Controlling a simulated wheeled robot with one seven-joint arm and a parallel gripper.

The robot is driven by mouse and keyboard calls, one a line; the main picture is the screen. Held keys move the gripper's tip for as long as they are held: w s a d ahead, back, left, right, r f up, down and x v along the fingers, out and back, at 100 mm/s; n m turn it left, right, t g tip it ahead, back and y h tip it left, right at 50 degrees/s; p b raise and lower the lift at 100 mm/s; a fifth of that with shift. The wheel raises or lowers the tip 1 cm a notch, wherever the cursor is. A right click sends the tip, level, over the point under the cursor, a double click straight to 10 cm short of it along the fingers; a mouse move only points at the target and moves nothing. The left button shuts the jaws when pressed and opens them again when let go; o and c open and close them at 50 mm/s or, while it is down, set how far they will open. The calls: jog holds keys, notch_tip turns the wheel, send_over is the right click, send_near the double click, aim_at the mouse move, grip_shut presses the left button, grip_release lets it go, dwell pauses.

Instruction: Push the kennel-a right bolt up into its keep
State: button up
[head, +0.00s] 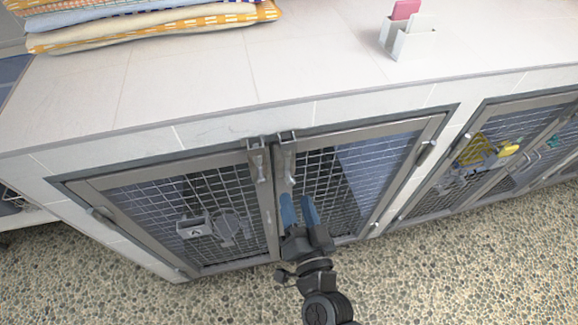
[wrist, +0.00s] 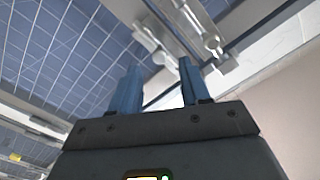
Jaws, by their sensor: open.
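Kennel-a (head: 272,215) has two wire-mesh doors that meet at middle stiles. Its right bolt (head: 287,160) is a small grey metal bolt high on the right door's stile. The keep (head: 287,135) is the bracket above it, on the frame's top edge. A matching left bolt (head: 256,163) stands beside it. In the wrist view the right bolt (wrist: 150,42) lies just beyond the fingertips. My gripper (head: 298,200) has two blue fingers, apart and empty, below and slightly right of the bolt. The wrist view also shows the open gripper (wrist: 160,66). Whether a finger touches the bolt is unclear.
A pale tiled counter (head: 200,75) overhangs the doors. Folded towels (head: 150,25) lie on it at the left, and a small card holder (head: 405,40) stands at the right. A grey latch fitting (head: 215,226) sits on the left door. Another kennel (head: 490,165) adjoins at right. The pebbled floor is clear.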

aim_at(292, 185)
jog(key=x, duration=0.7)
jog(key=shift+w+f, duration=0.1)
jog(key=shift+w, duration=0.15)
grip_shut()
dwell(0.3)
